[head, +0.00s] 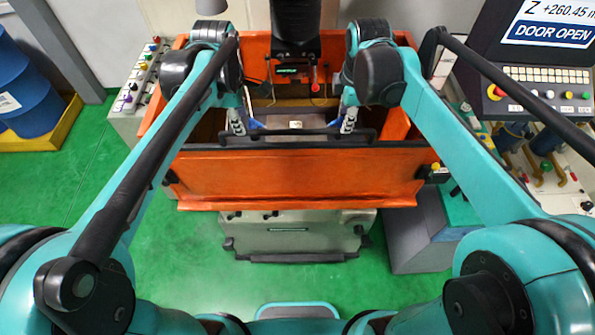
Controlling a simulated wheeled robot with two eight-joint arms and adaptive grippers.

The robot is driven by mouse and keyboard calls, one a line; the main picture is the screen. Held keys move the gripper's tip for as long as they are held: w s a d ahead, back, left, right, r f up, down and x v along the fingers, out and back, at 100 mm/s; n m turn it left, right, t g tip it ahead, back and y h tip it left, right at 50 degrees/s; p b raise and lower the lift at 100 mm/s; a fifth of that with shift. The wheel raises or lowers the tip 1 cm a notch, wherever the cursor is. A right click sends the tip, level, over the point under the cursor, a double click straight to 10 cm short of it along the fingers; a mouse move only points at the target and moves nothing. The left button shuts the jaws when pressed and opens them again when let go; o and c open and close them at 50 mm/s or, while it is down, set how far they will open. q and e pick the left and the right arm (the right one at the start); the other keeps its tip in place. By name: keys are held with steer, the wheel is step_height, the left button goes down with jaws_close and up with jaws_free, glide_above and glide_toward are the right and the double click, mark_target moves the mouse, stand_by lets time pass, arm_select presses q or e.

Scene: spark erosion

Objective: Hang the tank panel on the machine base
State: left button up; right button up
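The orange tank panel (300,175) stands at the front of the orange tank, with a dark bar (292,137) along its top. The grey machine base (300,231) shows below the panel. My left gripper (238,125) points down at the left part of the dark bar. My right gripper (348,123) points down at its right part. Both fingertips overlap the bar in this view. The fingers are small and partly hidden by my wrists, so whether they grip the bar cannot be seen. The contact between panel and base is also unclear.
A dark machine head (296,35) hangs between my arms above the tank. A control console with a screen reading DOOR OPEN (548,30) stands at right. Blue drums (28,92) sit in a yellow tray (45,138) at left. Green floor is clear at lower left.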

arm_select(q)
steer(key=shift+s+r, duration=0.1)
steer(key=shift+s, duration=0.1)
arm_select(e)
steer(key=shift+s+r, duration=0.1)
steer(key=shift+s, duration=0.1)
